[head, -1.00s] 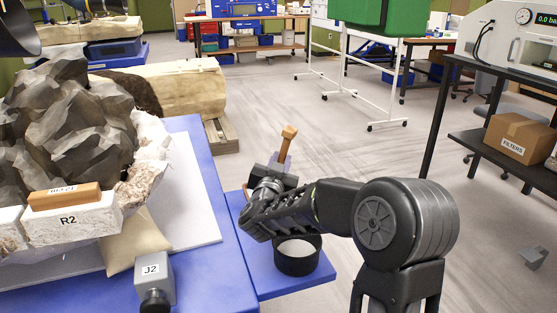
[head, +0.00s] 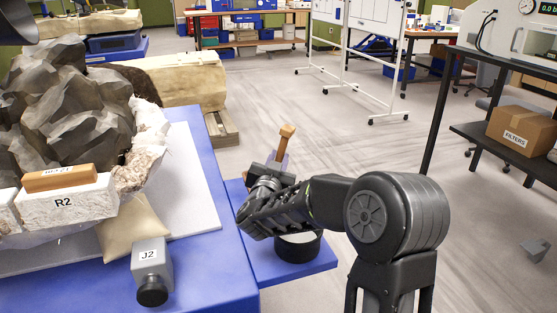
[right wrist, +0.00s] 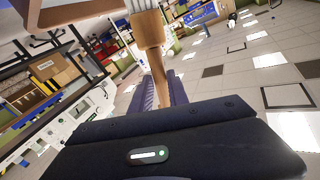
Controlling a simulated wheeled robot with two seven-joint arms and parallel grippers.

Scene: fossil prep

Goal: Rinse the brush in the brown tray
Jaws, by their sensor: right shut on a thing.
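My right gripper (head: 280,170) is shut on a brush with a tan wooden handle (head: 286,137). The handle stands up, slightly tilted, above the fingers. The right wrist view also shows the tan brush (right wrist: 151,40) rising between the dark fingers, with a whitish part at the top edge. A black round pot (head: 298,256) with a pale inside stands on the blue side shelf, partly hidden behind my right forearm. I cannot make out a brown tray in the head view. A brown-edged thing (right wrist: 75,12) shows at the top left of the right wrist view; I cannot tell what it is.
The blue table (head: 205,278) at left holds a big grey rock (head: 70,100), a white block marked R2 (head: 65,208), a tan bag (head: 133,228) and a grey J2 piece (head: 152,262). A dark shelf with a FILTERS box (head: 520,130) stands at right. The floor beyond is open.

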